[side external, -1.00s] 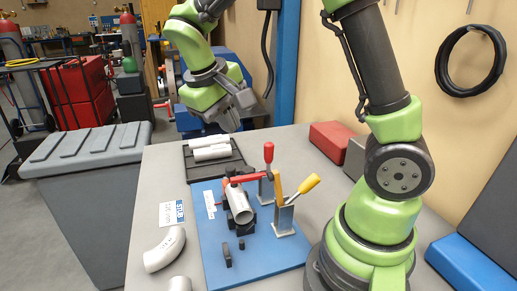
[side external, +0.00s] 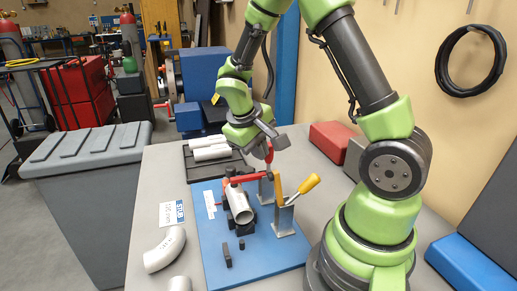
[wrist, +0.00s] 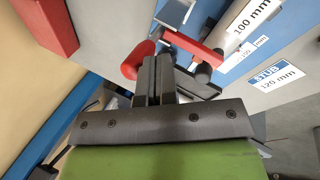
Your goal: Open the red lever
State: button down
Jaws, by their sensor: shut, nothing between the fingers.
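The red lever has an upright red handle (side external: 269,154) and a red arm (side external: 248,178) reaching level over the grey pipe (side external: 239,206) on the blue plate (side external: 222,262). My gripper (side external: 274,143) is right at the top of the handle and hides part of it. In the wrist view my gripper's fingers (wrist: 155,78) are shut together with nothing between them. The red handle (wrist: 137,61) shows just left of the fingers, and the red arm (wrist: 192,46) shows beyond them. I cannot tell whether fingers and handle touch.
A second clamp with a yellow handle (side external: 309,184) stands to the right of the red lever. A dark tray (side external: 193,173) with white pipes lies behind. A pipe elbow (side external: 164,250) lies at the left, and a red box (side external: 333,142) at the back right.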

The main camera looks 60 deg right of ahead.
jog(key=shift+d, duration=0.1)
dwell(0.3)
jog(key=shift+s+d+y, duration=0.1)
jog(key=shift+s+y, duration=0.1)
jog(key=shift+y, duration=0.1)
jog(key=shift+s+d+r+t, duration=0.1)
jog(key=shift+s+d+t, duration=0.05)
jog(key=shift+t, duration=0.25)
jog(key=shift+s+d+r+t+y, duration=0.1)
jog(key=shift+s+d+t+y, duration=0.4)
jog(key=shift+d+t+y, duration=0.15)
jog(key=shift+s+d+f, duration=0.25)
jog(key=shift+s+d, duration=0.35)
jog(key=shift+s, duration=0.05)
jog(key=shift+s+d+f, duration=0.2)
jog(key=shift+s+d, duration=0.4)
jog(key=shift+s, duration=0.05)
jog(key=shift+s+d+f, duration=0.25)
jog(key=shift+s+d, duration=0.35)
jog(key=shift+s, duration=0.05)
jog(key=shift+s+f, duration=0.1)
